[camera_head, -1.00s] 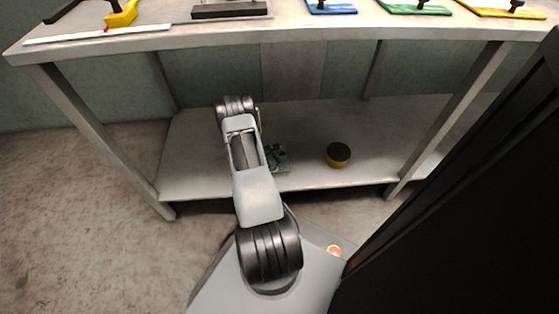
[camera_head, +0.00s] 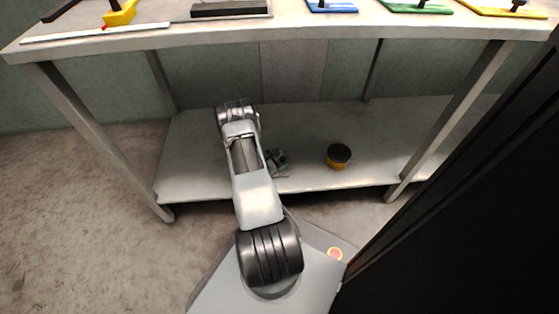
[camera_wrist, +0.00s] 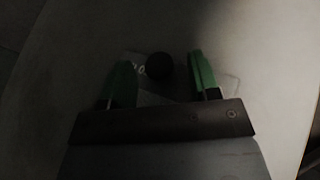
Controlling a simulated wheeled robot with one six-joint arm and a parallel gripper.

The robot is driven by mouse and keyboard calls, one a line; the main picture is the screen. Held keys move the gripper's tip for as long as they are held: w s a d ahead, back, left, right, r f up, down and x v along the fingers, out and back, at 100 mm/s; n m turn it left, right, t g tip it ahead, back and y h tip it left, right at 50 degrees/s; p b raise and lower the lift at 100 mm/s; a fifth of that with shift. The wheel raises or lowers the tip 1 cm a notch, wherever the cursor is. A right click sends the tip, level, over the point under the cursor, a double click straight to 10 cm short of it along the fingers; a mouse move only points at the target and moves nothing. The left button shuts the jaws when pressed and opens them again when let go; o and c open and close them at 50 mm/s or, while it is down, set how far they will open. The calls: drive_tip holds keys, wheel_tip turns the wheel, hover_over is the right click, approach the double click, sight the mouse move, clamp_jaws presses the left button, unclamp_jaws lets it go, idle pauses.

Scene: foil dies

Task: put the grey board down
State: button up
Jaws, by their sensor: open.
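The grey board (camera_wrist: 150,98) lies flat on a pale surface in the wrist view, with a round black knob (camera_wrist: 159,65) on it and a pale marking beside the knob. My gripper (camera_wrist: 160,78) is open, its green fingers on either side of the knob with visible gaps. The board's outline is dim and partly hidden by the gripper. In the head view my gripper (camera_head: 278,160) is low over the lower shelf, mostly hidden behind my arm. The board cannot be made out clearly there.
The lower shelf (camera_head: 370,130) holds a black and yellow round tin (camera_head: 338,156) to the right of my gripper. The table top (camera_head: 290,30) above carries blue (camera_head: 330,6), green (camera_head: 415,7) and yellow (camera_head: 500,9) boards. Table legs (camera_head: 105,140) flank the shelf.

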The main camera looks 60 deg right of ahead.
drive_tip(key=shift+a+r, duration=0.1)
drive_tip(key=shift+r, duration=0.1)
drive_tip(key=p+v, duration=0.4)
drive_tip(key=v, duration=0.7)
drive_tip(key=shift+w+a+r, duration=0.1)
drive_tip(key=shift+a+r, duration=0.05)
drive_tip(key=shift+a, duration=0.2)
drive_tip(key=w+a+r+m+y, duration=0.1)
drive_tip(key=a+r+m+y, duration=0.1)
drive_tip(key=a+r, duration=0.35)
drive_tip(key=w+a+r+m+t+y, duration=0.1)
drive_tip(key=a+r+m, duration=0.15)
drive_tip(key=r, duration=0.55)
drive_tip(key=w+a+r+m+y, duration=0.2)
drive_tip(key=a+r+m, duration=0.15)
drive_tip(key=r, duration=0.35)
drive_tip(key=s+a+r+m+t+y, duration=0.1)
drive_tip(key=s+a+r+t+y, duration=0.1)
drive_tip(key=a+r, duration=0.4)
drive_tip(key=s+a+r+m+t+y, duration=0.2)
drive_tip(key=a+r+t+y, duration=0.3)
drive_tip(key=a, duration=0.9)
wheel_tip(320, 180, up, 2)
drive_tip(key=shift+s+a+r, duration=0.1)
drive_tip(key=shift+s+a, duration=0.05)
drive_tip(key=shift+s, duration=0.7)
wheel_tip(320, 180, up, 40)
drive_tip(key=t+p, duration=0.1)
drive_tip(key=p, duration=3.7)
drive_tip(key=shift+p, duration=0.3)
